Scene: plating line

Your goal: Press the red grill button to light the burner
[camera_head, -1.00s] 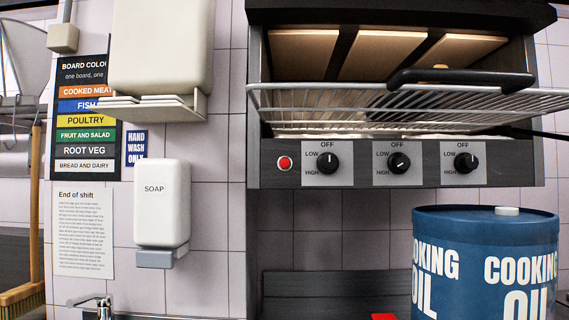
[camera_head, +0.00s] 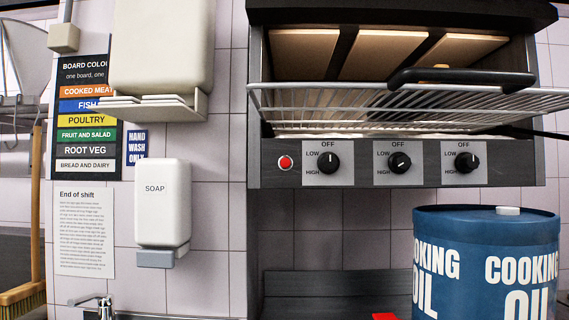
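The grill (camera_head: 400,110) is mounted on the tiled wall at upper right, with a wire rack jutting forward above the panel. Three black knobs stand to the right of the button: a left knob (camera_head: 328,163), a middle knob (camera_head: 400,162) and a right knob (camera_head: 467,162), each with OFF, LOW and HIGH marks. No flame is visible. Neither of my grippers is in view.
A blue cooking oil drum (camera_head: 484,262) stands below the grill at lower right. A white soap dispenser (camera_head: 163,203) and a cream dispenser (camera_head: 160,50) hang on the wall to the left. A tap (camera_head: 100,303) shows at lower left. The space before the button looks clear.

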